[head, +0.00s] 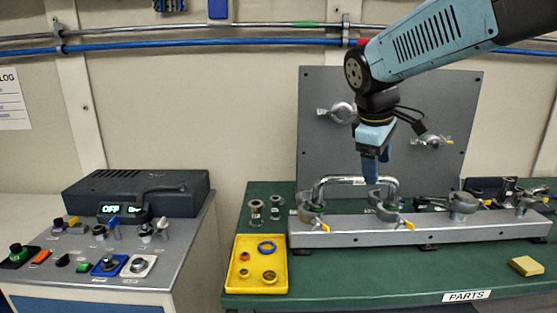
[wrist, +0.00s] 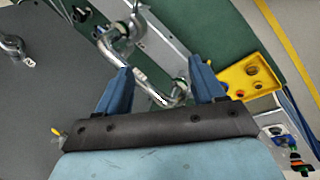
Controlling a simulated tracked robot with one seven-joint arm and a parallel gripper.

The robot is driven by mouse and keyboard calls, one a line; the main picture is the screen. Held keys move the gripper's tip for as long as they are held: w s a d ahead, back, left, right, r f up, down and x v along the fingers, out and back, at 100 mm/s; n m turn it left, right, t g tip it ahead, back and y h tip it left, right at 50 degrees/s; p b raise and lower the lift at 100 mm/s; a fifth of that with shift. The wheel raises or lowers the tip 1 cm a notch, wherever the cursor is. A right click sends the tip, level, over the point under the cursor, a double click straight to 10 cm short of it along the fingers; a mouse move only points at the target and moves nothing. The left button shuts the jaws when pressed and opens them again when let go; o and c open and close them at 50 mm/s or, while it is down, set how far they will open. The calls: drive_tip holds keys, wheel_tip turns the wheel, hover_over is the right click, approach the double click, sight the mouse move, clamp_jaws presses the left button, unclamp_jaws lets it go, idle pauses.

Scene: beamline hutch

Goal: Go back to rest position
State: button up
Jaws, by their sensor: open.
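My gripper (head: 375,172) hangs from my arm above the green table, with its blue fingers pointing down. In the wrist view my gripper (wrist: 163,88) is open, with its two blue fingers well apart. A curved metal pipe (head: 355,181) bridges two fittings on a grey rail (head: 420,230). The fingers are close to the pipe in the head view. In the wrist view the pipe (wrist: 150,92) shows between and beyond the fingers, and I cannot tell whether they touch it. No object is clearly held.
A grey upright panel (head: 390,95) with clamps stands behind the rail. A yellow tray (head: 240,283) with rings lies at the left of the table. A yellow block (head: 526,266) lies at right. A control console (head: 110,255) stands left. Pipes (head: 200,42) run along the wall.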

drive_tip(key=s+d+f+m+t+y, duration=0.1)
drive_tip(key=s+f+m, duration=0.1)
drive_tip(key=s+m, duration=0.3)
drive_tip(key=s+d+f+m+t+y, duration=0.1)
drive_tip(key=s+f+m, duration=0.1)
drive_tip(key=s+m, duration=0.3)
drive_tip(key=s, duration=0.3)
drive_tip(key=shift+s+f+y, duration=0.25)
drive_tip(key=shift+s+y, duration=0.05)
